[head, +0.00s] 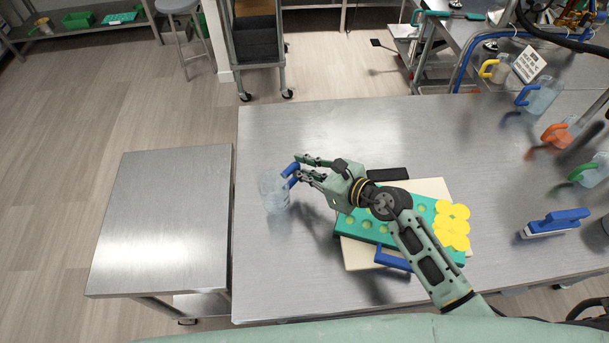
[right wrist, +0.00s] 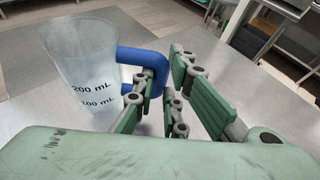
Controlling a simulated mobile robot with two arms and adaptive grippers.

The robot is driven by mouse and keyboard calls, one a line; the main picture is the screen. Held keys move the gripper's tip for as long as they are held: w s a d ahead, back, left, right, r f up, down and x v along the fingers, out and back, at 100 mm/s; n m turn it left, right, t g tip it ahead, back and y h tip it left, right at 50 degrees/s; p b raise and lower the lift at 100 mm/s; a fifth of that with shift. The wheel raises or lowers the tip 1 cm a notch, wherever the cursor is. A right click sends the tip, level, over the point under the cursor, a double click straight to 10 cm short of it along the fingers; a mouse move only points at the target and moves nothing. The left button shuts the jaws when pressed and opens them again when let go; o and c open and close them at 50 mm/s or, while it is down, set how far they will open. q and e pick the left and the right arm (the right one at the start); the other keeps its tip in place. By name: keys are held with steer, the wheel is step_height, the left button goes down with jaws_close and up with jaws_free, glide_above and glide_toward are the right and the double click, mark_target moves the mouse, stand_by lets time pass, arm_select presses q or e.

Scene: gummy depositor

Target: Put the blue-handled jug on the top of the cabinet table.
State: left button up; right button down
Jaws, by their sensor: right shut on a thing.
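A clear jug with a blue handle (head: 274,192) is over the left part of the large steel table, upright or nearly so. My right gripper (head: 298,168) is shut on its blue handle, to the right of the jug body. In the right wrist view the jug (right wrist: 85,75) shows its 200 mL and 100 mL marks, with the fingers (right wrist: 160,95) at the handle. I cannot tell whether its base touches the table. A lower steel table (head: 165,215), perhaps the cabinet table, stands left of the large one. My left gripper is not in view.
The low steel table's top is bare. On the large table (head: 320,130) are a green mold (head: 365,226), yellow gummies (head: 451,225), and a blue-handled brush (head: 556,222). Another blue-handled jug (head: 543,97), an orange-handled one (head: 559,133) and a green-handled one (head: 593,171) stand at right.

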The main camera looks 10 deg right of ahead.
step_height(320, 180, down, 4)
steer(key=shift+f, duration=0.1)
steer(key=c, duration=1.8)
jaws_free()
steer(key=shift+o, duration=0.2)
steer(key=b+v, duration=0.2)
steer(key=v, duration=1)
